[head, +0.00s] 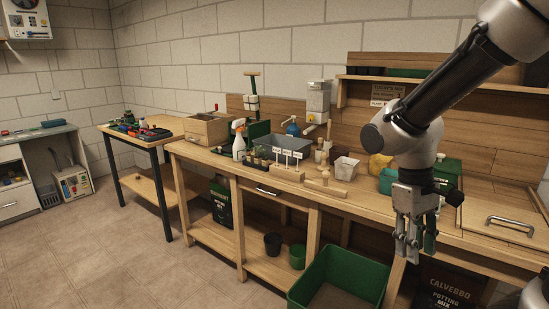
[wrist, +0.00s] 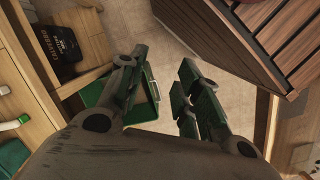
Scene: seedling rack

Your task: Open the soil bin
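A flat wooden lid with a metal bar handle (head: 510,226) lies at the right end of the workbench; it looks like the soil bin's lid and appears shut. The inside of the bin is hidden. My gripper (head: 413,248) hangs fingers down in front of the bench's front edge, left of the handle and apart from it. In the wrist view the two fingers (wrist: 164,62) are spread with nothing between them. The handle does not clearly show in the wrist view.
A green crate (head: 340,262) stands on the floor below my gripper. A dark potting mix bag (head: 447,287) is under the bench. A dark green box (head: 447,170) stands behind my gripper. Pots, a spray bottle (head: 239,140) and a grey tub (head: 279,150) crowd the bench's middle. Floor at left is clear.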

